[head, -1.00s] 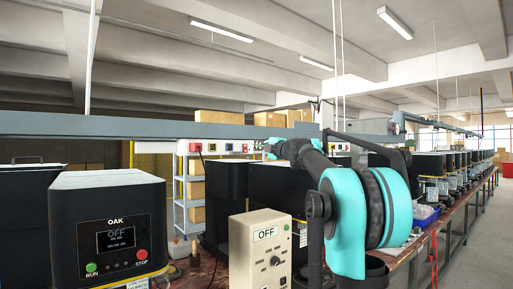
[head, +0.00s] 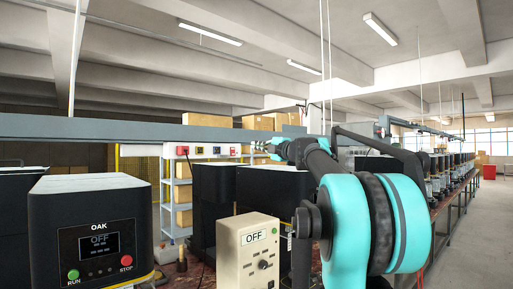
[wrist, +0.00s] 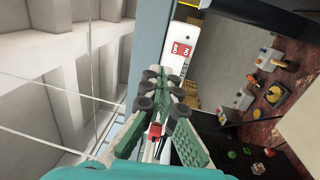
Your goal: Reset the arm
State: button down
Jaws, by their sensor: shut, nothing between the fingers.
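My arm, teal and black, rises at the right in the head view and reaches away over the bench. My gripper (head: 262,147) is small there, at the far end of the arm beside the grey overhead rail. In the wrist view my gripper (wrist: 163,92) shows its green-grey fingers with dark round pads drawn together, with nothing held. The fingers point toward the rail and a white switch box (wrist: 180,48) with a red ON/OFF label, apparently without touching it.
The black OAK machine (head: 95,225) stands at left, its screen reading OFF. A beige control box (head: 247,250) reading OFF stands below my arm. Dark machines (head: 265,195) are behind it. The grey rail (head: 110,129) crosses at gripper height. An open aisle (head: 485,225) lies at right.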

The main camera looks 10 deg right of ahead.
jog(key=d+f+m+t+h, duration=0.3)
jog(key=d+f+m+h, duration=0.4)
jog(key=f+m+h, duration=0.3)
jog(key=s+d+f+m+g+h, duration=0.25)
jog(key=s+f+m, duration=0.2)
jog(key=f, duration=0.65)
jog(key=s+d+f+m+g+h, duration=0.1)
jog(key=s+f+m+g+h, duration=0.25)
jog(key=f, duration=0.75)
jog(key=s+a+f+m+g+y, duration=0.2)
jog(key=s+a+f+g, duration=0.1)
jog(key=s+f, duration=0.7)
jog(key=s+a+f+m+g+y, duration=0.2)
jog(key=s+a+f+g, duration=0.1)
jog(key=s+f, duration=0.8)
jog(key=s+a+f+m+g+y, duration=0.2)
jog(key=s+a+f, duration=0.3)
jog(key=s+f, duration=0.5)
notch_tip(320, 180, down, 3)
jog(key=shift+s+r+g, duration=0.15)
jog(key=shift+r+g, duration=0.05)
jog(key=shift+g, duration=0.6)
